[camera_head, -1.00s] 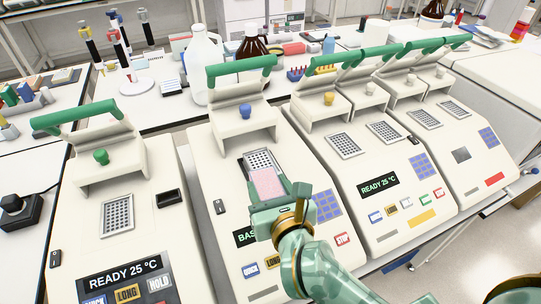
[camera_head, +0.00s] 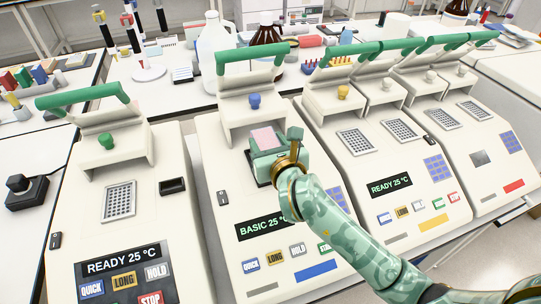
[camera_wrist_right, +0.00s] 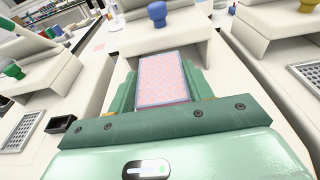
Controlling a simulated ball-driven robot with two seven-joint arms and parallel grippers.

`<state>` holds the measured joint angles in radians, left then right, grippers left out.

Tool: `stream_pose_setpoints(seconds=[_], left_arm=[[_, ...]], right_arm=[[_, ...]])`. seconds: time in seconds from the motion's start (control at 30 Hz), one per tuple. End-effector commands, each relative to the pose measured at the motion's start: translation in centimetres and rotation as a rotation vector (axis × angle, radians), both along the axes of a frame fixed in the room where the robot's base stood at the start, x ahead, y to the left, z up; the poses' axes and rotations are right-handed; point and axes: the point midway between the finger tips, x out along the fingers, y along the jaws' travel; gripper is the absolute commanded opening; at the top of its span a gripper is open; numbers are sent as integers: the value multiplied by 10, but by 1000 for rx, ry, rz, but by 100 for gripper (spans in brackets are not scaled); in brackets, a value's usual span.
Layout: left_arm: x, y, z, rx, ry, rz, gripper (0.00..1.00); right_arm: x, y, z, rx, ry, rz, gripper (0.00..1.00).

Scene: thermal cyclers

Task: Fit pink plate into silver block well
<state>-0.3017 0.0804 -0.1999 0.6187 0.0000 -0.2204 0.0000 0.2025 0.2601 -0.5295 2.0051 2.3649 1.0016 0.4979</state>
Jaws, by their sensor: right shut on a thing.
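The pink plate (camera_head: 264,137) is a flat pink rectangle. My right gripper (camera_head: 266,142) is shut on it, and in the right wrist view the plate (camera_wrist_right: 163,78) lies between the two green fingers (camera_wrist_right: 163,88). The gripper is over the deck of the cycler with the blue knob (camera_head: 254,101), in front of its raised lid. The silver block well of this cycler is hidden under the gripper and plate; I cannot tell whether the plate touches it. My left gripper is not in view.
The open lid with its green handle (camera_head: 251,54) stands just behind the plate. A cycler with a green knob (camera_head: 106,141) and bare silver block (camera_head: 118,201) is at left. More cyclers with open lids and bare blocks (camera_head: 356,141) stand close at right.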

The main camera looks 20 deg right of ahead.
Motion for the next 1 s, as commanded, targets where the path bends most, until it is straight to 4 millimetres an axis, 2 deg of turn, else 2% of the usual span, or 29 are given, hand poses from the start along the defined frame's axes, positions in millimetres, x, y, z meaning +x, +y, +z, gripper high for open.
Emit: stream_pose_setpoints(seconds=[0.13,0.3,0.7,0.73,0.8,1.0], left_arm=[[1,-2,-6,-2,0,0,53],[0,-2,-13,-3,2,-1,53],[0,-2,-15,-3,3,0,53],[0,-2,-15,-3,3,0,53],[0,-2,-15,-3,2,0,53],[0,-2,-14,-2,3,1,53]], right_arm=[[7,-10,-15,-2,2,-2,28],[6,-8,-41,2,2,-1,28],[6,-8,-45,0,-1,0,28],[6,-8,-45,0,-1,0,56],[6,-8,-44,0,-1,0,72],[6,-8,-44,0,-1,0,72]])
